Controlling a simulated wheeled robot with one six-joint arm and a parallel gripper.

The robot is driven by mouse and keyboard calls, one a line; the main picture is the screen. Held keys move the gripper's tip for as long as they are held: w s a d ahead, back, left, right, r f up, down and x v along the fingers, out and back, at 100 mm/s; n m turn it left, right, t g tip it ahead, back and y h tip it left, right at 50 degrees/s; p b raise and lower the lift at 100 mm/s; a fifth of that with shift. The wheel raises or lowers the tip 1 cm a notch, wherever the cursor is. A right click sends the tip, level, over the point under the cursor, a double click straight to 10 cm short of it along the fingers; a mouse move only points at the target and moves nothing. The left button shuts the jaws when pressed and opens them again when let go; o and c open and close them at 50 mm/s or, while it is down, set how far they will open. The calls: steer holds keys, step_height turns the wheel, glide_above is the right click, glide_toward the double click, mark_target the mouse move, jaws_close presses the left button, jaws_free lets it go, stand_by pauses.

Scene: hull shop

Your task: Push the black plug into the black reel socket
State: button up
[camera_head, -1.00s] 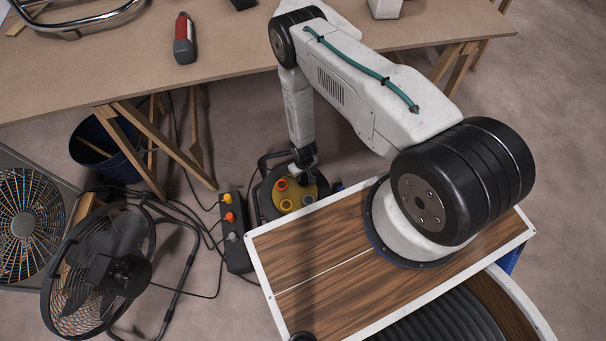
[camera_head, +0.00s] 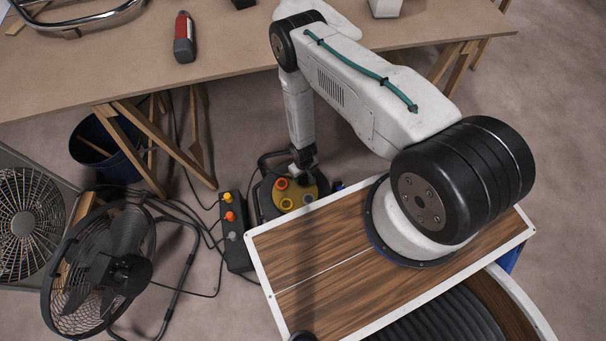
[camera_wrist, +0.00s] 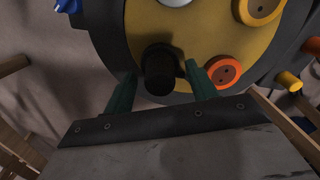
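The cable reel stands on the floor, its yellow face (camera_head: 297,194) and dark rim (camera_head: 263,204) partly hidden by my arm in the head view. In the wrist view, the black plug (camera_wrist: 158,75) stands at the near edge of the yellow face (camera_wrist: 205,35). It covers the black socket, and how deep it sits I cannot tell. My gripper (camera_wrist: 160,74) has its two green fingers on either side of the plug, with a visible gap at each. An orange socket (camera_wrist: 220,72) lies just right of the right finger. My gripper (camera_head: 304,166) is above the reel's far part in the head view.
A box with coloured plugs (camera_head: 236,232) stands left of the reel, cables around it. A black fan (camera_head: 105,265) is further left. The workbench (camera_head: 220,52) is behind; a white-edged wooden panel (camera_head: 330,275) is in front.

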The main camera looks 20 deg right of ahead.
steer(key=shift+r, duration=3.9)
